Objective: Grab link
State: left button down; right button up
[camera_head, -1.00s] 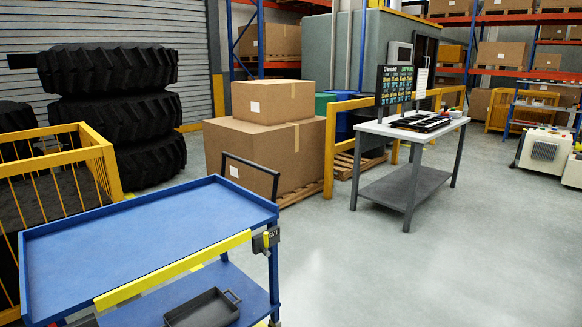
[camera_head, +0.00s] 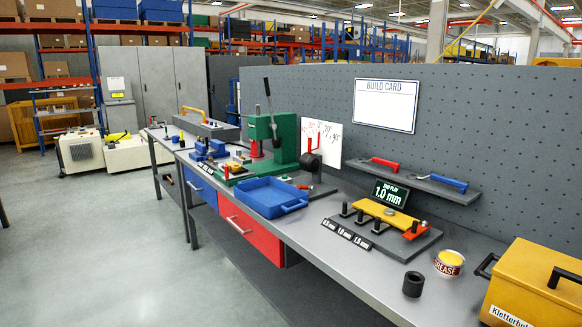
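A yellow flat bar (camera_head: 384,212), which looks like a link, lies on black posts on a dark fixture plate (camera_head: 408,246) on the grey workbench (camera_head: 345,283). A red clamp-like part (camera_head: 416,230) is at the bar's right end. A small display reading "1.0 mm" (camera_head: 391,194) stands behind it. Small labels (camera_head: 347,235) with mm values run along the plate's front. I cannot be sure which part the task calls the link. Neither of my grippers is in view.
A blue tray (camera_head: 285,208) and a green press (camera_head: 273,140) stand left of the fixture. A black cylinder (camera_head: 413,284), grease tin (camera_head: 449,262) and yellow case (camera_head: 535,285) are to the right. A shelf (camera_head: 432,185) holds red and blue handles. Floor at left is clear.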

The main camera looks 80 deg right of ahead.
aim_at(235, 166)
jog(key=z, duration=2.1)
jog(key=i+z, duration=0.2)
jog(key=z, duration=0.15)
jog(key=i+j+z, duration=0.15)
jog(key=z, duration=0.2)
jog(key=i+j+z, duration=0.1)
jog(key=i+j, duration=0.25)
jog(key=i+j+z, duration=0.1)
jog(key=i+j, duration=0.2)
jog(key=i+j+z, duration=0.15)
jog(key=i+j, duration=0.15)
jog(key=j, duration=0.2)
jog(key=i+j+z, duration=0.1)
jog(key=i+j, duration=0.2)
jog(key=j, duration=0.15)
